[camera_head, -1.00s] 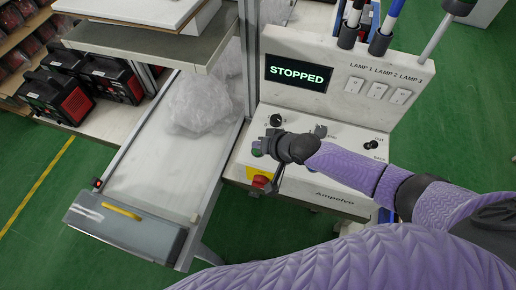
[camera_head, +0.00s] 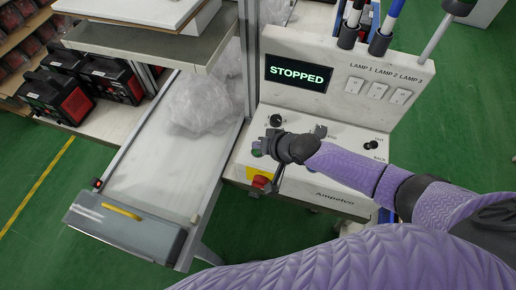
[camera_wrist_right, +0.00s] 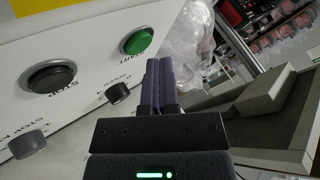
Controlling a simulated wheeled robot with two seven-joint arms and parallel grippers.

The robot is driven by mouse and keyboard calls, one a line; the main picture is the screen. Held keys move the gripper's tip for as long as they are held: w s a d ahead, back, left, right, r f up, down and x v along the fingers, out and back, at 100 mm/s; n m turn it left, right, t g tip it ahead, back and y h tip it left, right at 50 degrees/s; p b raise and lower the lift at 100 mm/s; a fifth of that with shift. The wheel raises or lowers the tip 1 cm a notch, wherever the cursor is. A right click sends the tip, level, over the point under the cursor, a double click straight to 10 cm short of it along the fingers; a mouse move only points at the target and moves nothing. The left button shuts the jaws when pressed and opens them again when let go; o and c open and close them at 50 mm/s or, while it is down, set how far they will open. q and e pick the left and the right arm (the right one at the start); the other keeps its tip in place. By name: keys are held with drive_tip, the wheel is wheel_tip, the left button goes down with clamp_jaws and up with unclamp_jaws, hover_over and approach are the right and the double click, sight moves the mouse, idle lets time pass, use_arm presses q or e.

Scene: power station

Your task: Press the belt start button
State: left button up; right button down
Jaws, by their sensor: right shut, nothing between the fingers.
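The belt start button is a green round button (camera_wrist_right: 137,41) on the white panel, labelled START in the right wrist view. My right gripper (camera_wrist_right: 161,82) is shut and empty, with its fingertips just right of and below the green button in that view; I cannot tell whether they touch the panel. In the head view, the right gripper (camera_head: 262,148) is over the left part of the control console (camera_head: 325,178), and my wrist hides part of the panel. The console's display (camera_head: 298,73) reads STOPPED. My left gripper is not in view.
A black STOP button (camera_wrist_right: 50,76) and a small black knob (camera_wrist_right: 118,93) sit near the green button. A red emergency button on a yellow base (camera_head: 258,178) is on the console front. The conveyor belt (camera_head: 155,170) carries a clear plastic bag (camera_head: 203,103) to the left.

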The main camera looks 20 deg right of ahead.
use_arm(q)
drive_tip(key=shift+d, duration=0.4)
use_arm(e)
drive_tip(key=shift+f, duration=0.4)
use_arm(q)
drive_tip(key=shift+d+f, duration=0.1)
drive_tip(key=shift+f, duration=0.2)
use_arm(e)
drive_tip(key=shift+f+b, duration=0.1)
drive_tip(key=shift+b, duration=0.2)
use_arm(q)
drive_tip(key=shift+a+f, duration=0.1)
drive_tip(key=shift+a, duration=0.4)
use_arm(e)
drive_tip(key=shift+f, duration=0.1)
